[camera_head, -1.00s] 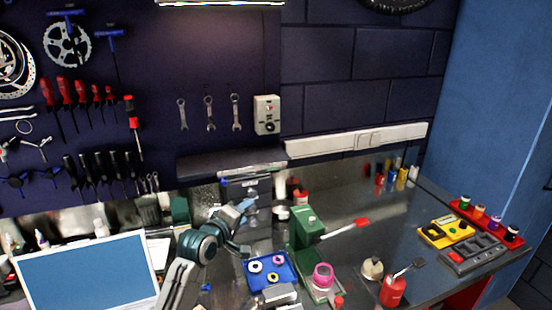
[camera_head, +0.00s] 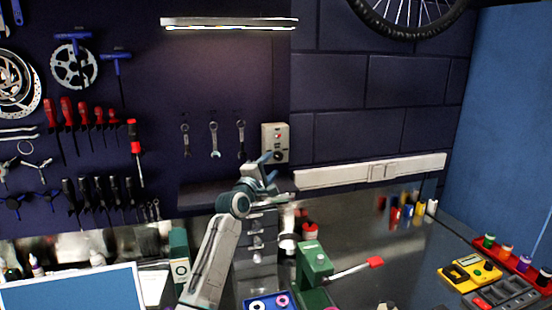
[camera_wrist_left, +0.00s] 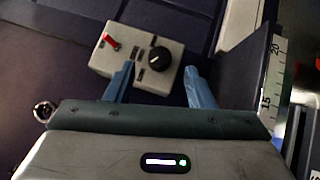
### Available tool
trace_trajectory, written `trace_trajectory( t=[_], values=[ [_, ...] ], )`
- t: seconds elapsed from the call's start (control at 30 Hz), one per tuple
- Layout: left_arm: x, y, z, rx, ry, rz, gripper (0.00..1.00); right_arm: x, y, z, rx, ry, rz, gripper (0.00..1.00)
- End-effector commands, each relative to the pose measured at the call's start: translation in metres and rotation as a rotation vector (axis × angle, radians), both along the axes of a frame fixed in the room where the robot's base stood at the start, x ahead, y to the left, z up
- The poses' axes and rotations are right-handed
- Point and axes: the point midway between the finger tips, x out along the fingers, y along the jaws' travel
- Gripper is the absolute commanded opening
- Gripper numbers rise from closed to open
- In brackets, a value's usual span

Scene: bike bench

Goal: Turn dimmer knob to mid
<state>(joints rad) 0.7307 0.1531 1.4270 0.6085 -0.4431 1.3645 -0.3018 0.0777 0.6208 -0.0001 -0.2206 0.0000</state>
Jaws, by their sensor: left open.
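The dimmer box (camera_head: 267,138) is a pale wall unit right of the hanging wrenches. It has a round black knob (camera_head: 279,156). In the left wrist view the box (camera_wrist_left: 108,62) shows a red switch (camera_wrist_left: 112,41) and the black knob (camera_wrist_left: 159,59). I cannot make out the knob's setting. My left gripper (camera_head: 270,167) is open and empty, just below and in front of the box. In the left wrist view its blue fingertips (camera_wrist_left: 160,78) are spread either side of the knob's line and do not visibly grip it. My right gripper is not in view.
A lamp bar (camera_head: 230,23) above the pegboard is lit along its underside. A dark shelf (camera_head: 205,195) lies left of my left gripper. A white rail (camera_head: 370,172) runs along the wall to the right. Small drawers (camera_head: 262,240) and a green tool (camera_head: 315,262) stand below.

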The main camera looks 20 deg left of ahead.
Motion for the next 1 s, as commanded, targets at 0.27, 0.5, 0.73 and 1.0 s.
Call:
trace_trajectory(
  t=[0.27, 0.5, 0.73, 1.0],
  values=[
    [0.033, -0.006, 0.007, -0.002, 0.000, 0.000, 0.49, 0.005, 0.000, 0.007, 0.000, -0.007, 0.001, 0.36],
    [0.040, -0.007, 0.007, 0.000, 0.000, 0.000, 0.49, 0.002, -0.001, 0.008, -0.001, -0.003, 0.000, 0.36],
    [0.040, -0.007, 0.007, 0.001, 0.000, 0.000, 0.41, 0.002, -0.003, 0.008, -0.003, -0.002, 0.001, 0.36],
    [0.040, -0.007, 0.007, 0.001, 0.001, 0.000, 0.04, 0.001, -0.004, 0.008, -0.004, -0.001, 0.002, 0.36]
  ],
)
